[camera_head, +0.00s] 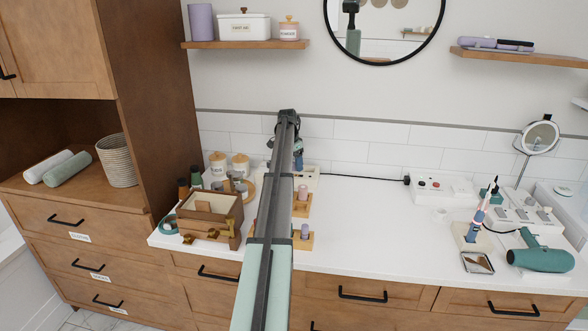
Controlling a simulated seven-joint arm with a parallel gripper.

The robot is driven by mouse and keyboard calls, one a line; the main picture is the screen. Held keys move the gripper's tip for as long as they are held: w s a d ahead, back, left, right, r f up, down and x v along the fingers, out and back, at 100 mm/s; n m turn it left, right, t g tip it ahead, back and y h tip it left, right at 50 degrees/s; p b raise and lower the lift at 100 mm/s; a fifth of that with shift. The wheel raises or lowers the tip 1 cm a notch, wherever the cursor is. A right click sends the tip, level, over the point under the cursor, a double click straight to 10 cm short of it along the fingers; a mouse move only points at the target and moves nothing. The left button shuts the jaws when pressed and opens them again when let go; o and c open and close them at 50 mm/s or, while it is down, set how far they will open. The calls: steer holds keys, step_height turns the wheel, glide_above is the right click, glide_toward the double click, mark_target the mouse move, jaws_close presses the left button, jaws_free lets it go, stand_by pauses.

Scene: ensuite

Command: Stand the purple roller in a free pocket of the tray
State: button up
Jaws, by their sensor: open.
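A small purple roller (304,231) stands upright on a low wooden block (304,242) at the counter's front, right of my arm. A second, mauve roller (303,192) stands on another wooden block behind it. A pale tray (311,178) lies behind these, largely hidden by my arm; I cannot make out its pockets. My gripper (285,150) is at the far end of my arm, over the back of the counter near that tray. It is open and mostly hidden behind the arm. A blue item (298,161) shows beside it; I cannot tell what it is.
A wooden box (208,215), jars (218,163) and small bottles (183,189) crowd the counter's left. The counter (360,230) between is clear.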

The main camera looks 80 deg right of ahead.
steer(key=c, duration=1.1)
steer(key=shift+r, duration=0.1)
steer(key=shift+c, duration=0.2)
